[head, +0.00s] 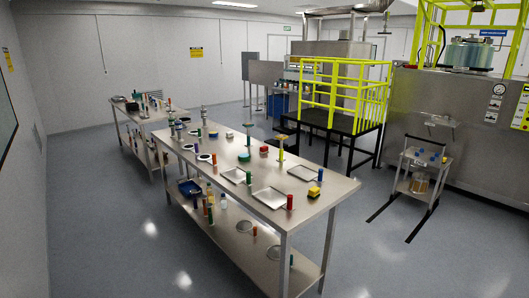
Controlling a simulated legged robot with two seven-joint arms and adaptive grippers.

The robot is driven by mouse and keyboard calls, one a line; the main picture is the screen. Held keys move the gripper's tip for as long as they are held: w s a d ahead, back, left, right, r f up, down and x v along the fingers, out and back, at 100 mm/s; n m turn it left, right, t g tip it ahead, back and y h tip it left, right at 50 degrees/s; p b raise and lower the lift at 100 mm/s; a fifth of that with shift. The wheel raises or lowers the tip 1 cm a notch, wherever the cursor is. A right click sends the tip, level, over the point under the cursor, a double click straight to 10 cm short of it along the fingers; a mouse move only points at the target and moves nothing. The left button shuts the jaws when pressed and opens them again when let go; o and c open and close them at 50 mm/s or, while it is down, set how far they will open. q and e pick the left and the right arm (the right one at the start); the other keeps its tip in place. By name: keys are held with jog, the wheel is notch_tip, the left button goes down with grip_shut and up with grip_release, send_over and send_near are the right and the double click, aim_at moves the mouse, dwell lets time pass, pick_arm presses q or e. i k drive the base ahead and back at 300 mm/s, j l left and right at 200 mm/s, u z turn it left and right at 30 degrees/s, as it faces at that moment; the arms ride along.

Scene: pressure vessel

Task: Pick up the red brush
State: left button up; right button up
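I cannot clearly make out a red brush; the items are small in the head view. A small, low red item (264,149) lies near the middle of the front steel table (265,208), and its shape is too small to tell. An upright red cylinder (290,202) stands near that table's near right end. A small red upright item (214,158) stands further left on the top. Neither of my grippers is in view.
Flat metal trays (270,197) and a yellow-and-black item (314,191) are on the front table. Its lower shelf holds a blue bin (189,187) and bottles. A second table (126,108) stands behind left. A trolley (420,172) stands right. Open floor surrounds the front table.

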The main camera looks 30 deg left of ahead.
aim_at(263, 150)
jog(key=u, duration=1.3)
jog(key=i+l+z, duration=0.25)
jog(key=z, duration=0.15)
jog(key=i+l+z, duration=0.1)
jog(key=i+z, duration=0.3)
jog(key=i+l+z, duration=0.35)
jog(key=i, duration=0.3)
jog(key=i+z, duration=0.3)
jog(key=i, duration=0.35)
jog(key=i+j+z, duration=0.1)
jog(key=i+z, duration=0.25)
jog(key=i, duration=0.35)
jog(key=i+u, duration=0.2)
jog(key=i, duration=0.35)
jog(key=i+u, duration=0.15)
jog(key=i, duration=0.4)
jog(key=i+l+u, duration=0.2)
jog(key=i, duration=0.35)
jog(key=i+l+u, duration=0.2)
jog(key=i, duration=0.35)
jog(key=i+j+u, duration=0.15)
jog(key=i+u, duration=0.25)
jog(key=i+j+u, duration=0.1)
jog(key=u, duration=0.35)
jog(key=i+l+u, duration=0.1)
jog(key=i+u, duration=0.3)
jog(key=i+l+u, duration=0.15)
jog(key=i+u, duration=0.25)
jog(key=i+l+u, duration=0.2)
jog(key=u, duration=0.2)
